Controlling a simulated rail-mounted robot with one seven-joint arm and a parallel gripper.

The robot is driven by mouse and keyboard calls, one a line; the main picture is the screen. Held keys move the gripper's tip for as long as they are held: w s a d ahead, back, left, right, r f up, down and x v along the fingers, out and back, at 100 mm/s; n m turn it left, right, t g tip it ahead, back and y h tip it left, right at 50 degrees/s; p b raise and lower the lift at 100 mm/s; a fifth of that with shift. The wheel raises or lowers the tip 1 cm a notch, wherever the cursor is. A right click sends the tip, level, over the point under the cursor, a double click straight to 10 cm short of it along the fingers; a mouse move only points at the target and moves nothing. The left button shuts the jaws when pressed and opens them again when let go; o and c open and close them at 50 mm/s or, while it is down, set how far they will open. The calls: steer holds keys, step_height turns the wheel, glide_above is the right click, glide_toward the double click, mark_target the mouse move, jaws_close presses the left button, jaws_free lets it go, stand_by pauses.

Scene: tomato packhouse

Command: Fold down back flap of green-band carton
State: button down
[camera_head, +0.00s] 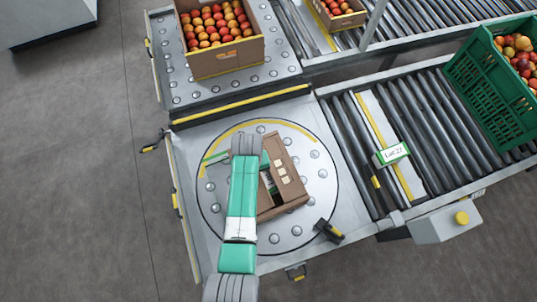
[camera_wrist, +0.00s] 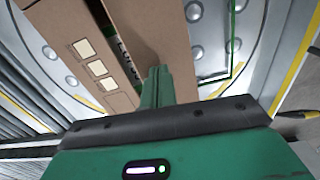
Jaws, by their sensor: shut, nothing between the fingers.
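The brown carton (camera_head: 286,168) stands on the round turntable (camera_head: 318,190) in the head view, partly hidden by my arm. A panel with several pale squares shows on its right side, and a dark gap beside it. In the wrist view the same carton (camera_wrist: 62,18) fills the upper left, with a second plain brown panel (camera_wrist: 155,30) across the gap. Printed matter shows in the gap. A green band is not clearly visible. My gripper (camera_wrist: 156,75) is shut and empty, its fingertips over or against the plain panel; contact cannot be told.
A full tomato carton (camera_head: 228,62) stands on the ball table behind. A green crate (camera_head: 495,100) of tomatoes sits on the roller conveyor (camera_head: 425,105) at right. A "Lot 22" sign (camera_head: 394,153) stands by the rollers. A black-and-yellow part (camera_head: 329,231) is at the turntable's front right.

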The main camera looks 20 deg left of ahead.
steer(key=shift+w+d+f+b, duration=0.65)
steer(key=shift+w+f+b, duration=0.05)
steer(key=shift+f, duration=0.15)
steer(key=shift+f+b, duration=0.2)
steer(key=shift+b, duration=0.1)
step_height(320, 180, up, 8)
steer(key=p, duration=0.8)
steer(key=shift+r, duration=0.25)
steer(key=shift+w+f, duration=0.1)
steer(key=shift+f, duration=0.05)
